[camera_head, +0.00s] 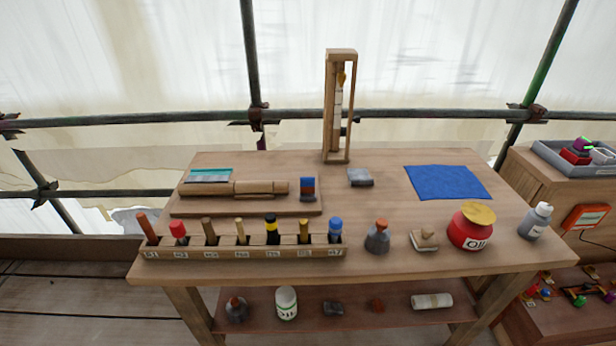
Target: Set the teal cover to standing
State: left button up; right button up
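A flat rectangular piece with a teal strip along its far edge and a paler grey-teal face, which looks like the teal cover (210,174), is at the back left of the workbench (380,235). It appears to lie low, on or just behind the wooden board (185,208). A wooden roller-like piece (235,188) lies right in front of it and may hide its near edge. Its exact tilt is hard to tell at this size. Neither of my grippers shows in the head view.
A rack (240,250) of several coloured-handled tools runs along the front left. A tall wooden frame (331,110) stands at the back. A blue cloth (447,182), a red oil pot (471,229) and a grey bottle (535,222) are at right.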

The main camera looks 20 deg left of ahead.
aim_at(208, 175)
jog(key=i+j+z, duration=0.2)
jog(key=j, duration=0.55)
jog(key=j+z, duration=0.25)
jog(key=j, duration=0.45)
jog(key=j+z, duration=0.2)
jog(key=j, duration=0.6)
jog(key=j+z, duration=0.25)
jog(key=j, duration=0.5)
jog(key=k+j+z, duration=0.2)
jog(key=j, duration=0.5)
jog(key=i+j+z, duration=0.1)
jog(key=j, duration=0.2)
jog(key=i+j+z, duration=0.1)
jog(key=j, duration=0.25)
jog(key=i+j+z, duration=0.1)
jog(key=j, duration=0.25)
